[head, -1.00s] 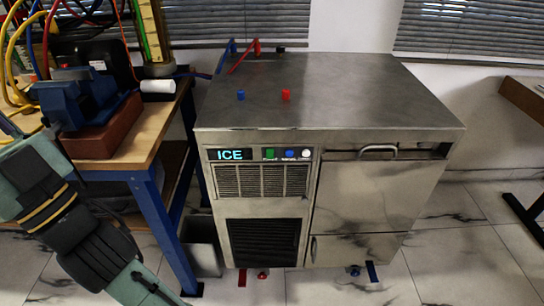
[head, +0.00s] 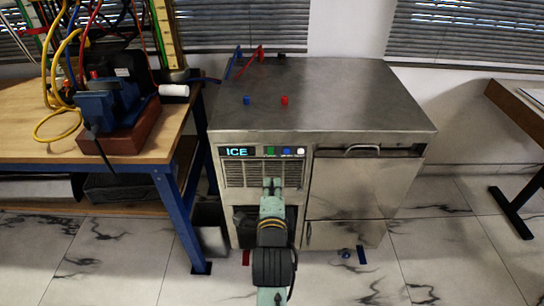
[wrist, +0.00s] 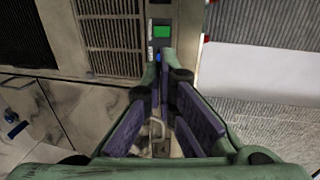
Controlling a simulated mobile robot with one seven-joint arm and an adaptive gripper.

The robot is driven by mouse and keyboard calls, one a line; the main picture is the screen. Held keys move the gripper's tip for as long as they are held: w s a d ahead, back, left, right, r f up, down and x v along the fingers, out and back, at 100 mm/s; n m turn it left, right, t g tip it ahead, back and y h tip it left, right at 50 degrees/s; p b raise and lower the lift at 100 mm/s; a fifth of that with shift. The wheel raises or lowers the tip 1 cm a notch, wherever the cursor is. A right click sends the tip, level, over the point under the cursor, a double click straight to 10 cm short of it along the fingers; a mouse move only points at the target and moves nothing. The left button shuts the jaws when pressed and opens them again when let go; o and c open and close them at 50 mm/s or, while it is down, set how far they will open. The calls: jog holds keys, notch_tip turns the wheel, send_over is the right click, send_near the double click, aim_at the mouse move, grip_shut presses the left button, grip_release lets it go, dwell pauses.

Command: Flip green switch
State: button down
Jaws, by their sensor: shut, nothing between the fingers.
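The green switch (head: 270,151) sits on the front panel of a steel ice machine, just right of the lit ICE display (head: 236,152). In the wrist view the green switch (wrist: 161,32) shows unobstructed on the dark panel strip, beyond my fingertips. My gripper (wrist: 163,72) is shut and empty, its tips pointing toward the panel near the blue button (wrist: 158,57). In the head view my gripper (head: 271,186) is in front of the lower grille, below the switch. I cannot tell whether it touches anything.
Blue (head: 286,152) and white (head: 300,151) buttons sit right of the switch. A workbench (head: 120,158) with a blue vise (head: 106,108) stands left. Floor in front is open.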

jog(key=shift+w, duration=0.1)
jog(key=b, duration=1)
send_near(272, 152)
jog(key=w, duration=0.3)
jog(key=w+f+p, duration=0.1)
jog(key=w, duration=0.2)
jog(key=shift+w+f+p, duration=0.2)
jog(key=shift+w+p, duration=0.1)
jog(key=shift+w, duration=0.1)
